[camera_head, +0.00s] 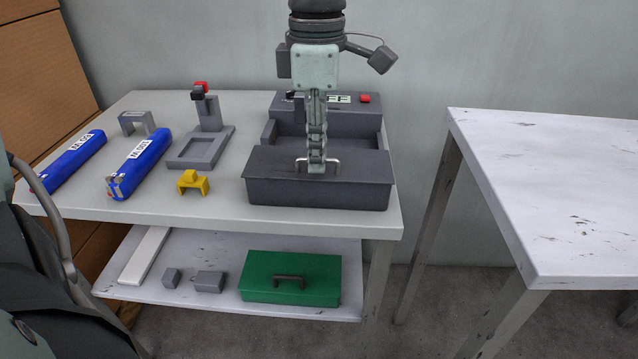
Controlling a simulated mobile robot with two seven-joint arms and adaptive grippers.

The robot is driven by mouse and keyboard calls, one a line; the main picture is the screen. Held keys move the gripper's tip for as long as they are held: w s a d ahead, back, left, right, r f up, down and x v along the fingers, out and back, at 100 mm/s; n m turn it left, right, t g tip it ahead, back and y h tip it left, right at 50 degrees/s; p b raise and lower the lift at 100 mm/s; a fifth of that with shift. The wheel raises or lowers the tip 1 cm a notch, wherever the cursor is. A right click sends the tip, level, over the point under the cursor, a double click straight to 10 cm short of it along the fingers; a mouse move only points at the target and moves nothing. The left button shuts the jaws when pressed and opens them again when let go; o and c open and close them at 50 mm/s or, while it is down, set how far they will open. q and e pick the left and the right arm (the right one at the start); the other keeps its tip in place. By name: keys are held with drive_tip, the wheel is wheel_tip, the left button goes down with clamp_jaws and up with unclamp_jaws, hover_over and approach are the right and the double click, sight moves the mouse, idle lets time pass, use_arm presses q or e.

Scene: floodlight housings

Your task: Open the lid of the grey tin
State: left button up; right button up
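The grey tin (320,193) is a dark grey box near the front right of the light table. Its flat lid (270,160) looks shut and carries a pale bar handle (337,164). My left gripper (316,168) points straight down from above, with its fingertips at the middle of the handle. Its fingers show edge-on, one behind the other, and cover that part of the bar. Whether they are closed on it cannot be told. My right gripper is not in view.
A grey unit with a red button (364,98) stands right behind the tin. Left are a yellow bracket (192,184), a grey fixture (200,150) and blue packs (140,163). A green box (290,278) sits on the lower shelf. The right table (560,180) is bare.

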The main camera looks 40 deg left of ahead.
use_arm(q)
drive_tip(key=shift+c, duration=0.5)
clamp_jaws()
drive_tip(key=shift+r, duration=0.15)
drive_tip(key=shift+w+a+r, duration=0.15)
drive_tip(key=shift+w+r, duration=0.1)
drive_tip(key=shift+r, duration=0.2)
